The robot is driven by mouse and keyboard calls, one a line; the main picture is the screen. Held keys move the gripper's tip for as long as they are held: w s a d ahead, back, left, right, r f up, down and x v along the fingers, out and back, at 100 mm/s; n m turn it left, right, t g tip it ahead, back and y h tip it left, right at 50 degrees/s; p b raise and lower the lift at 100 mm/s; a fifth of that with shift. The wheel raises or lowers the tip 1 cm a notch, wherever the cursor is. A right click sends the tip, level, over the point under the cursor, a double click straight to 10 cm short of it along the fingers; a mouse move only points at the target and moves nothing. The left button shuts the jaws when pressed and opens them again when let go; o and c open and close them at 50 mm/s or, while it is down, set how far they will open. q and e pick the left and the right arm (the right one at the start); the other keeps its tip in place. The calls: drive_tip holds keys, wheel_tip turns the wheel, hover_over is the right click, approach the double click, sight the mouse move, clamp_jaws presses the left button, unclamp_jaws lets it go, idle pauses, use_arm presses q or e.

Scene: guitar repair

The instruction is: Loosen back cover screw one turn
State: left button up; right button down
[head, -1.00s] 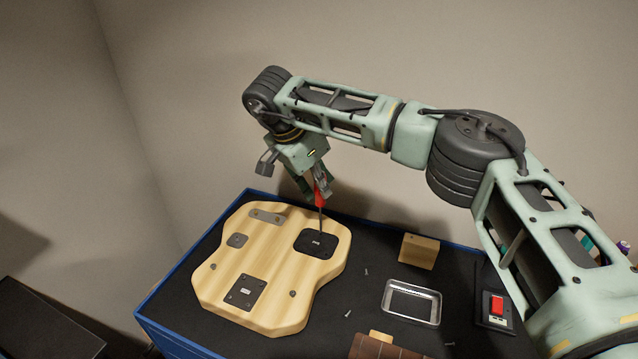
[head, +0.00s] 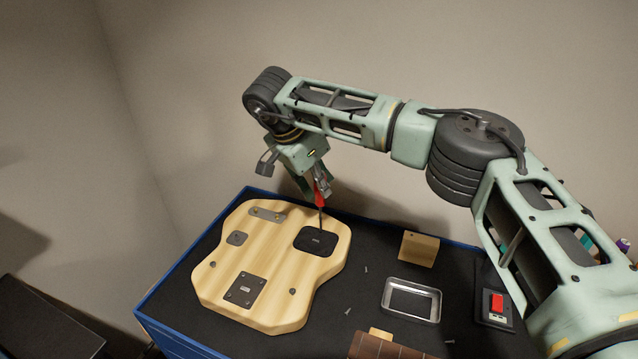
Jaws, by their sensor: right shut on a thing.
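The guitar body (head: 215,285) is pale wood and lies flat on the dark bench mat. A black back cover (head: 310,246) sits near its upper right edge. My right gripper (head: 320,190) is shut on a red-handled screwdriver (head: 320,200), held upright above the cover. The screwdriver's thin shaft points down to the cover's upper right edge. The tip and the screw under it are too small to tell apart. My left gripper is not in view.
A metal tray (head: 411,317), a wooden block (head: 419,249) and a red switch box (head: 496,304) are to the right. Small loose screws (head: 366,269) lie on the mat. A brown fretboard piece (head: 385,347) is at the front. The bench has a blue rim (head: 172,335).

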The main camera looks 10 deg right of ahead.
drive_tip(key=n, duration=0.2)
drive_tip(key=n+t, duration=0.1)
drive_tip(key=n, duration=0.1)
drive_tip(key=shift+s+d+f+n+t+y, duration=0.1)
drive_tip(key=shift+d+n+t+y, duration=0.1)
drive_tip(key=shift+n+t+y, duration=0.15)
drive_tip(key=n+y, duration=0.1)
drive_tip(key=n, duration=0.2)
drive_tip(key=shift+d+n+t+b, duration=0.1)
drive_tip(key=shift+n+t+b, duration=0.15)
drive_tip(key=shift+t+b, duration=0.15)
drive_tip(key=shift+n+y, duration=0.55)
drive_tip(key=shift+n, duration=0.55)
drive_tip(key=shift+r, duration=0.35)
drive_tip(key=shift+r, duration=0.15)
